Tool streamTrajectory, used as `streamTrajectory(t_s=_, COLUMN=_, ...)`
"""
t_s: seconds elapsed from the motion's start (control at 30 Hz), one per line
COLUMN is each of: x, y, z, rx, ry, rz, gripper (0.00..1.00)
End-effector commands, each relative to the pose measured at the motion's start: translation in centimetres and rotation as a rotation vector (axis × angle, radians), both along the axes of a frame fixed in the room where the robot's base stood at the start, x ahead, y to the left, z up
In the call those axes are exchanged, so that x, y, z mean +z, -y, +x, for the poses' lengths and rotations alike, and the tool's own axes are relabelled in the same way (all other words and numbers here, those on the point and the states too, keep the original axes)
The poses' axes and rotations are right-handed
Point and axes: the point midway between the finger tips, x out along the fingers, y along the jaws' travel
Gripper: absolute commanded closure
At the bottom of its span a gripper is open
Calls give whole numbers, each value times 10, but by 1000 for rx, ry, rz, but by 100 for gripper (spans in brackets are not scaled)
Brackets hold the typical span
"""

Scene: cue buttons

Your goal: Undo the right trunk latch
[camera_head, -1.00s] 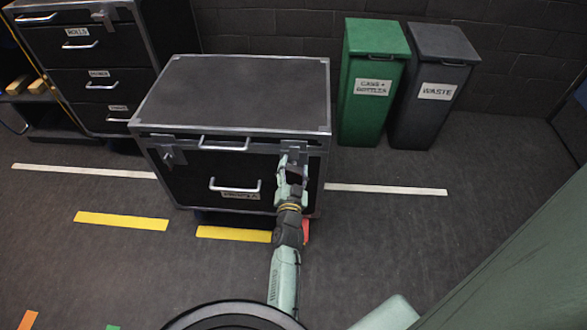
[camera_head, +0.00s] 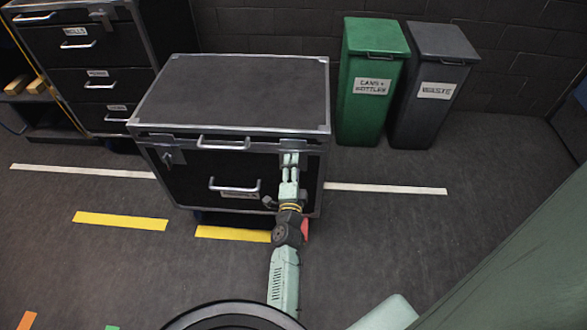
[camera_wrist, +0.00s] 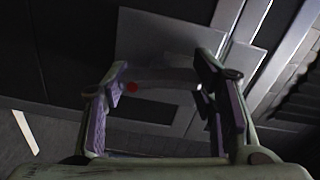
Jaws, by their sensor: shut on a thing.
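The black trunk (camera_head: 240,95) with metal edges stands in the middle of the head view, its lid down. My gripper (camera_head: 290,158) is at the right end of its front, just below the lid rim. The right latch's pale plate (camera_head: 314,148) shows beside my fingers; the rest is largely hidden there. In the wrist view my gripper (camera_wrist: 160,77) has its fingers on either side of a grey latch part (camera_wrist: 165,80) and is shut on it. A red dot shows by the left finger. The left latch (camera_head: 172,158) hangs at the trunk's front left.
Two handles, on the lid (camera_head: 223,143) and the front (camera_head: 234,186), lie left of my gripper. A green bin (camera_head: 370,85) and a grey waste bin (camera_head: 432,85) stand behind right. A drawer cabinet (camera_head: 85,60) stands back left. The floor right of the trunk is clear.

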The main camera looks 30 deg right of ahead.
Motion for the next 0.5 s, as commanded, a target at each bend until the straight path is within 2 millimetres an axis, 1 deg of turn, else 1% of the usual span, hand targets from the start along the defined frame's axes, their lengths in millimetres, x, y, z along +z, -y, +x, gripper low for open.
streamTrajectory(t_s=0.2, x=1, y=0, z=1, rx=1, ry=79, rz=104, gripper=75)
streamTrajectory(t_s=0.5, x=1, y=0, z=1, rx=1, ry=130, rz=175, gripper=75)
